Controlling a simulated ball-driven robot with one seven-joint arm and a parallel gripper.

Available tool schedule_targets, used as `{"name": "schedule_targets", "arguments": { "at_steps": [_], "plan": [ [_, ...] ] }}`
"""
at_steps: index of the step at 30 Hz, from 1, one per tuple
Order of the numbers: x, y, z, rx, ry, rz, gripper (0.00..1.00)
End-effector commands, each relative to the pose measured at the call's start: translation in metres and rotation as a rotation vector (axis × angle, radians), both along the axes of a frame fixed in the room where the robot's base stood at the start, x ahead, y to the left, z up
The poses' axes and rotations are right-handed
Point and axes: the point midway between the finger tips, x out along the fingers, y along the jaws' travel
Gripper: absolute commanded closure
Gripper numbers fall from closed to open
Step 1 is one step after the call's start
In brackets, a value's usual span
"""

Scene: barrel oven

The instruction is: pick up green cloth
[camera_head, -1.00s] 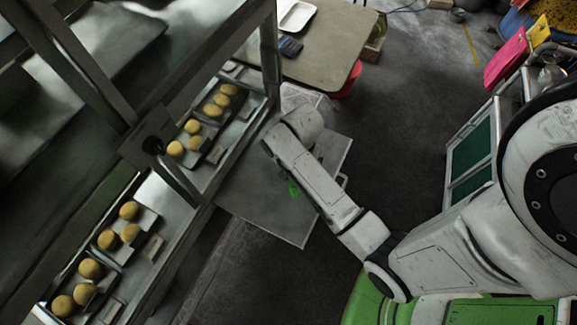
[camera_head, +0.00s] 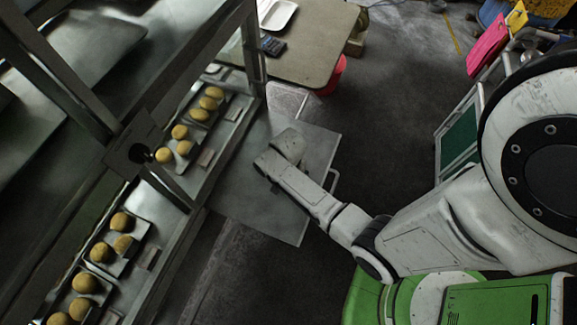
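No green cloth shows in the head view now. The far links of my arm reach over a flat grey metal surface (camera_head: 240,195) beside the shelf unit, and they cover part of it. The cloth may be behind them, but I cannot tell. My gripper's fingers do not show; they are hidden by the arm's end, so I cannot see whether they hold anything.
A metal shelf unit (camera_head: 172,240) at the left carries several small trays of round buns (camera_head: 123,243). A table (camera_head: 305,60) with a white tray (camera_head: 277,14) stands at the back. A white-framed cart (camera_head: 461,130) stands at the right. Dark floor (camera_head: 390,120) lies open between.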

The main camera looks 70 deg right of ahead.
Motion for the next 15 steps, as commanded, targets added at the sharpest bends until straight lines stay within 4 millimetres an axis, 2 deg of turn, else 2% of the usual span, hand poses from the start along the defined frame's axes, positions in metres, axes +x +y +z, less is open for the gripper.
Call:
{"name": "schedule_targets", "arguments": {
  "at_steps": [7,15],
  "plan": [
    [0.0003,-0.0003,-0.0009,-0.001,-0.001,0.000,0.05],
    [0.0003,-0.0003,-0.0007,-0.001,-0.001,0.000,0.31]
  ]
}}
